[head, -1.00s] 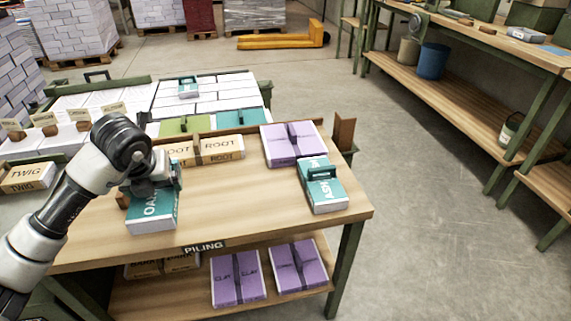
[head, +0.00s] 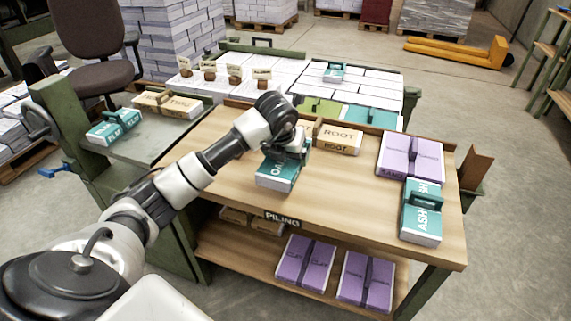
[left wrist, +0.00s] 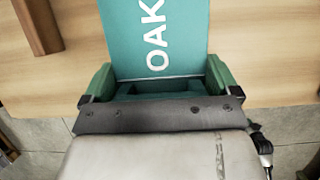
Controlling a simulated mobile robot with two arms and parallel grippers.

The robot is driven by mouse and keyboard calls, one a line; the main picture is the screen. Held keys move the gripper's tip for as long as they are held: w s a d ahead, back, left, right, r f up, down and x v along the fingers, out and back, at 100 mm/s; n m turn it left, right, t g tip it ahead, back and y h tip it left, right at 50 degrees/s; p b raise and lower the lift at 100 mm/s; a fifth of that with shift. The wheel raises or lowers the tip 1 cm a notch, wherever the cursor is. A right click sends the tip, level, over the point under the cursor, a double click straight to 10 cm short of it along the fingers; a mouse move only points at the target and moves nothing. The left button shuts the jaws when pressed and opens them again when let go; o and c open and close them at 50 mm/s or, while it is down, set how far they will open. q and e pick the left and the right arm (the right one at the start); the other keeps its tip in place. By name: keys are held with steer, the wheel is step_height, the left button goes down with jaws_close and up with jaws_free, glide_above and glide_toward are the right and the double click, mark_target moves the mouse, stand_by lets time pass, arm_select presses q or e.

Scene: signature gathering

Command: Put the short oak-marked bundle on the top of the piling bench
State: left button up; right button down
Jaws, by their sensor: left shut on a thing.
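The oak-marked bundle (head: 276,176), teal-topped with white lettering, is at the piling bench's top (head: 340,205), near its front edge. It appears to lie flat on the wood, though its underside is hidden. My left gripper (head: 291,150) is over its far end, shut on it. In the left wrist view the teal OAK face (left wrist: 155,35) lies between the green-sided fingers (left wrist: 158,84), with the wood behind it. My right gripper is not in view.
More purple bundles (head: 305,263) lie on the lower shelf. A side table with a TWIG bundle (head: 178,103) adjoins at left. Bare wood lies between the oak and ASH bundles.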

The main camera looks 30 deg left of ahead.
arm_select(q)
steer(key=shift+w+a+f, duration=0.9)
steer(key=shift+w+a, duration=0.05)
steer(key=shift+a, duration=0.25)
step_height(320, 180, down, 4)
steer(key=shift+r, duration=0.1)
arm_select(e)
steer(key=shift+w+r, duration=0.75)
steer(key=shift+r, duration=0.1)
arm_select(q)
steer(key=shift+f+b, duration=0.2)
steer(key=shift+b, duration=0.15)
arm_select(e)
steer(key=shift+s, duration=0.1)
arm_select(q)
steer(key=o, duration=0.8)
steer(key=shift+c, duration=0.2)
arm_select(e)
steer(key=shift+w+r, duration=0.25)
arm_select(q)
steer(key=shift+r, duration=0.1)
